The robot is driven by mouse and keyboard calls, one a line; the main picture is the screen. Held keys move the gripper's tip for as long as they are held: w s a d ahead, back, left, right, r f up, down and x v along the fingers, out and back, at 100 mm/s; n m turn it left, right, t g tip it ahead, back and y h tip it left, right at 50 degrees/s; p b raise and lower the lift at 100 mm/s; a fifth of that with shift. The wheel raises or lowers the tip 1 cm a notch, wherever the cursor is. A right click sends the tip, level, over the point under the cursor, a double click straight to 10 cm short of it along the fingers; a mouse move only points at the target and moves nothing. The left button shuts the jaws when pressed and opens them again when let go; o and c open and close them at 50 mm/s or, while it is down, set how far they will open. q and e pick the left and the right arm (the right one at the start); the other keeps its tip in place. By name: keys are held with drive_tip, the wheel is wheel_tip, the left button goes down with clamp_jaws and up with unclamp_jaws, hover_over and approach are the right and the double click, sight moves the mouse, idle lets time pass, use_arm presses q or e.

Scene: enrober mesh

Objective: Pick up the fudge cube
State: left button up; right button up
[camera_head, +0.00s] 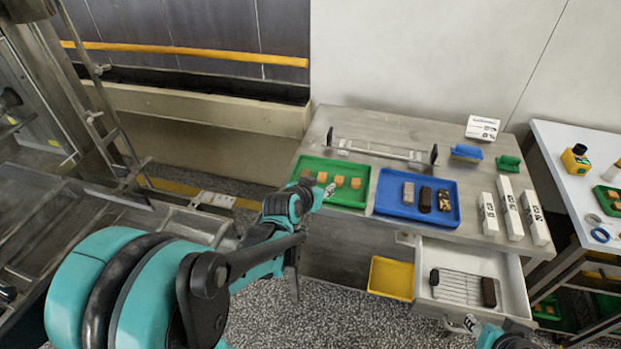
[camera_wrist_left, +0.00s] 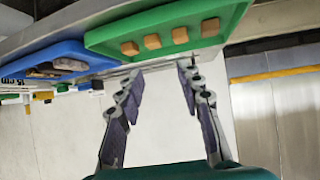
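Several tan fudge cubes (camera_head: 355,183) lie in a row in the green tray (camera_head: 347,201) on the steel table. In the left wrist view the cubes (camera_wrist_left: 153,42) show in the green tray (camera_wrist_left: 100,39) at the top. My left gripper (camera_head: 327,190) is at the near left part of the green tray in the head view, its arm hiding part of the tray's left side. In the left wrist view my left gripper (camera_wrist_left: 161,72) is open, with nothing between its fingers. My right gripper (camera_head: 472,323) shows only partly at the bottom edge, and its opening is unclear.
A blue tray (camera_head: 398,211) with dark and patterned bars stands right of the green tray. An open drawer (camera_head: 425,294) with thin tools and a yellow tray (camera_head: 390,279) are below. A metal frame (camera_head: 381,150) stands behind the trays.

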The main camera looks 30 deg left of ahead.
use_arm(q)
drive_tip(key=n+t+y, duration=0.1)
drive_tip(key=t+y, duration=0.1)
approach(307, 171)
drive_tip(key=shift+b+x, duration=0.4)
drive_tip(key=shift+x, duration=0.5)
drive_tip(key=x, duration=0.2)
drive_tip(key=shift+w+a+f+b, duration=0.15)
drive_tip(key=shift+w+a+b, duration=0.1)
drive_tip(key=shift+b, duration=0.15)
drive_tip(key=b+x, duration=0.2)
drive_tip(key=x, duration=0.3)
drive_tip(key=shift+d+f, duration=0.15)
drive_tip(key=shift+d, duration=0.05)
drive_tip(key=c, duration=0.7)
